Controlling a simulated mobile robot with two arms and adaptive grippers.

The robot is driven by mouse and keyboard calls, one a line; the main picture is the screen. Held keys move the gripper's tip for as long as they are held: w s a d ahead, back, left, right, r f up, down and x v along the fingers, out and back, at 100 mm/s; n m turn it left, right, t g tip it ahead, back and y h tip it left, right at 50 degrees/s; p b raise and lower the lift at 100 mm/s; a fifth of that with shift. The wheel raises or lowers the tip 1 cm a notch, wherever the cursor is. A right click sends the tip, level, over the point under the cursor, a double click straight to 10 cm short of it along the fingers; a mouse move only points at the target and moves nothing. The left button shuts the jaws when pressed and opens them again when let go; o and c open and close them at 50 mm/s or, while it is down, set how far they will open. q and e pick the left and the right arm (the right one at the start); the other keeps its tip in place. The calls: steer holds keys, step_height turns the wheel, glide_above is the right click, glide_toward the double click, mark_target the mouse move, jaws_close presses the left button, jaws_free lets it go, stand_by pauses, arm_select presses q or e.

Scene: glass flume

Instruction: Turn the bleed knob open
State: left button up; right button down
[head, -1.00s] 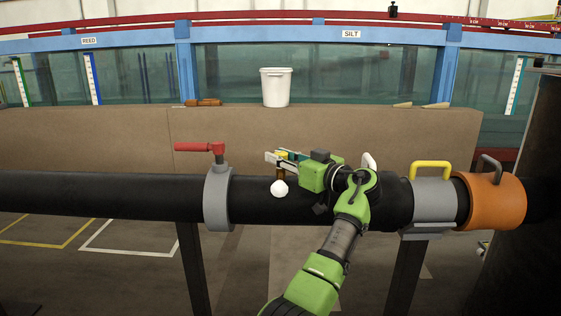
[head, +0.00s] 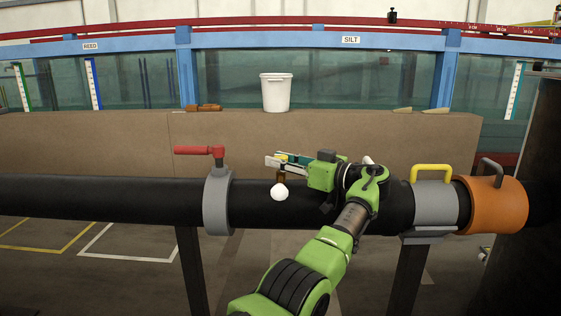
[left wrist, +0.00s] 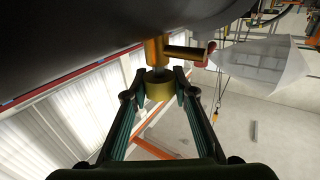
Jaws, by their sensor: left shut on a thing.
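The bleed knob is a yellow brass cap (left wrist: 159,87) on a short brass fitting with a side spout (left wrist: 186,53), set on the black pipe (head: 110,198). In the left wrist view the knob sits between the two fingertips of my left gripper (left wrist: 159,92), which is shut on it. In the head view my left gripper (head: 283,160) reaches left above the pipe, and its fingers hide most of the knob. A small white rounded thing (head: 279,192) shows just below the brass fitting. My right gripper is in neither view.
A grey collar with a red lever (head: 195,150) is left of the gripper. A grey clamp with a yellow handle (head: 431,170) and an orange collar (head: 492,205) are at the right. A white bucket (head: 276,92) stands on the brown ledge (head: 110,140) behind.

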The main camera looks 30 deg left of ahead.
arm_select(q)
steer(key=o, duration=1.1)
steer(key=d, duration=1)
steer(key=shift+d, duration=0.1)
steer(key=shift+s+d, duration=0.15)
steer(key=shift+d, duration=0.7)
